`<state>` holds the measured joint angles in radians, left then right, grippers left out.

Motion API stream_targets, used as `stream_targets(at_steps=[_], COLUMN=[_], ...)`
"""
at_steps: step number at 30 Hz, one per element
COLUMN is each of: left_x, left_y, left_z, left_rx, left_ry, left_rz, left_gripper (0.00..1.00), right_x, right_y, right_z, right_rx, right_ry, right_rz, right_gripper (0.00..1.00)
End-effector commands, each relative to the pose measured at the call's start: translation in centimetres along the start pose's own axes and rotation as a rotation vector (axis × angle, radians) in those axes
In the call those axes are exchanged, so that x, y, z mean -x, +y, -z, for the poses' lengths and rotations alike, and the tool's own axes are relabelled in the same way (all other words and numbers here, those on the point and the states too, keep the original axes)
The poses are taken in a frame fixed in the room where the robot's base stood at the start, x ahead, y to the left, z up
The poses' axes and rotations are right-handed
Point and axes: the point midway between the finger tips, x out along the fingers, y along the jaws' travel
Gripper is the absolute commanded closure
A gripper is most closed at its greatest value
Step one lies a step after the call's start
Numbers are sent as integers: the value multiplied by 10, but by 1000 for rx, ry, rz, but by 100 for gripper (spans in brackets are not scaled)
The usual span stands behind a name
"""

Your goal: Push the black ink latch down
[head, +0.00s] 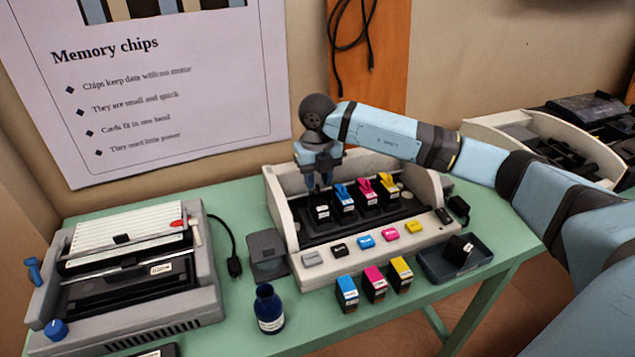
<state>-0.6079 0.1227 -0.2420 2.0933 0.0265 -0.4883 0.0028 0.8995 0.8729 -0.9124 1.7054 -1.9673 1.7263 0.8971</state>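The open printer (284,222) stands on the green table with several ink cartridges in its carriage. The black cartridge (322,213) sits in the leftmost slot. My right gripper (318,187) points down right above and behind it, and the black latch is hidden or too dark to make out there. I cannot tell whether the fingers touch it or how far apart they are. The cyan latch (345,193), magenta latch (366,187) and yellow latch (387,181) stand raised to the right. My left gripper is not in view.
Cyan (347,294), magenta (375,284) and yellow (400,274) cartridges stand in front of the printer. A dark tray (432,268) holds a black cartridge (459,249). An ink bottle (269,309) and a grey typewriter-like machine (187,323) are at left.

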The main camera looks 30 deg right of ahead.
Motion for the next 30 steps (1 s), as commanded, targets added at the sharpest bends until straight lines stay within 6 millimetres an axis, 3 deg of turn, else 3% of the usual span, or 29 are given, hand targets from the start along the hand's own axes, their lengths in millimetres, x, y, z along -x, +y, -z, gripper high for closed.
stream_targets(at_steps=[4, 13, 18, 30], left_x=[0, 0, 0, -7], left_y=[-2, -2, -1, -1], left_z=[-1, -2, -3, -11], left_rx=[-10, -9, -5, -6], left_ry=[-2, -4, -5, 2], left_rz=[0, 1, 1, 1], left_gripper=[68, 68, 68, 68], right_x=[-11, -13, -13, -19], right_y=[0, 0, 0, 0], right_z=[0, 0, 0, 4], right_rx=[0, 0, 0, 2], right_ry=[-1, -1, -1, -79], right_rz=[1, 1, 1, 0], right_gripper=[68, 68, 100, 100])
